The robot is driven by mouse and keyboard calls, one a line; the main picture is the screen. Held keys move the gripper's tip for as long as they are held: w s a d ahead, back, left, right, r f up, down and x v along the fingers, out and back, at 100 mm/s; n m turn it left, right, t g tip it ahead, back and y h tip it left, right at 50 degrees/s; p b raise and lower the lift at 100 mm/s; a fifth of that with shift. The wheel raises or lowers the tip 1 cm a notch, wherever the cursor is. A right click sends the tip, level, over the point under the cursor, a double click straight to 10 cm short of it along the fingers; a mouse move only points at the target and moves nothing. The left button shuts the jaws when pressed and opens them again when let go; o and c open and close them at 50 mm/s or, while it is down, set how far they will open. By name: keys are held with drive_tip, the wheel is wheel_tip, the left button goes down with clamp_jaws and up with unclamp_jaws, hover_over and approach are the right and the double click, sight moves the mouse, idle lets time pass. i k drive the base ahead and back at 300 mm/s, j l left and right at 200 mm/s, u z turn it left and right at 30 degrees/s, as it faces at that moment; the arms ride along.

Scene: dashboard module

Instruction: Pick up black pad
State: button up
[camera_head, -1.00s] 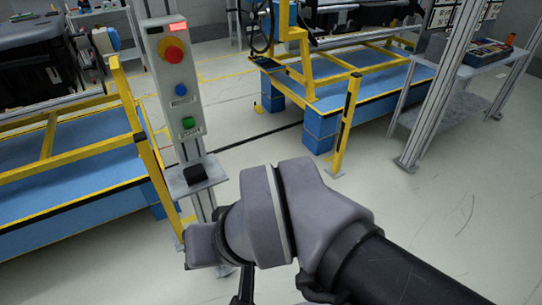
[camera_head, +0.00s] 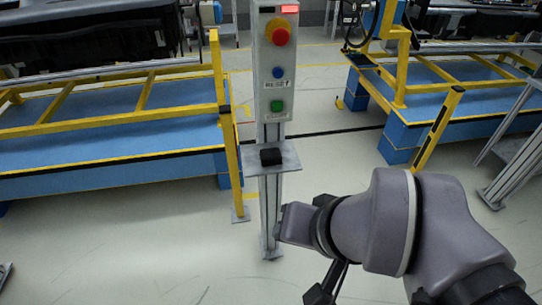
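The black pad (camera_head: 271,156) is a small dark block. It lies on a small grey shelf (camera_head: 287,166) fixed to an upright post, below a control box. My arm reaches in from the lower right, and its wrist is just right of the post and lower than the shelf in the picture. Part of my gripper (camera_head: 322,291) shows as a dark piece below the wrist, near the bottom edge. It is apart from the pad in the picture. Its fingers are too hidden to tell whether it is open or shut.
The control box (camera_head: 274,65) has red, blue and green buttons. A yellow-railed blue platform (camera_head: 120,133) stands left of the post, with a yellow upright (camera_head: 226,130) close to it. Another platform (camera_head: 400,135) stands behind at right. Grey floor (camera_head: 120,250) is clear in front.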

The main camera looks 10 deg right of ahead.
sight(269, 157)
drive_tip(key=i+l+u, duration=0.15)
drive_tip(key=u, duration=0.2)
drive_tip(key=i+l+u, duration=0.1)
drive_tip(key=l+u, duration=0.6)
